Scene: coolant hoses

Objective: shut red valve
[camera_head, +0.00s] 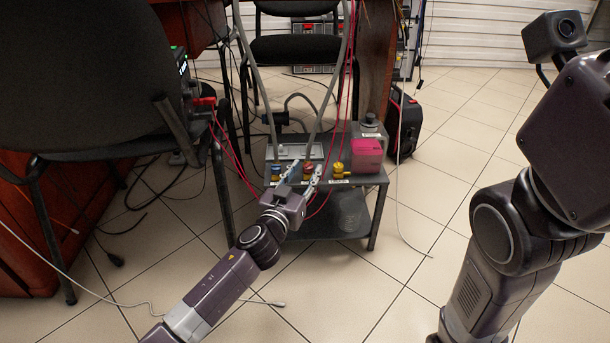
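The red valve (308,167) stands on a small dark metal stand (366,180), with a grey hose rising from it. A blue valve (275,171) is to its left and a yellow valve (338,169) to its right. My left gripper (300,175) reaches the front of the stand with its fingers spread apart. The red valve shows between and just beyond the fingertips; I cannot tell whether they touch it. The lower part of the red valve is partly hidden by the gripper. My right arm is at the right, but its gripper is out of view.
A pink box (367,154) and a grey container (371,130) stand on the stand's right end. Black chairs (85,80) are at the left and behind. Red and grey cables hang around the stand. Tiled floor (430,210) is clear to the right.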

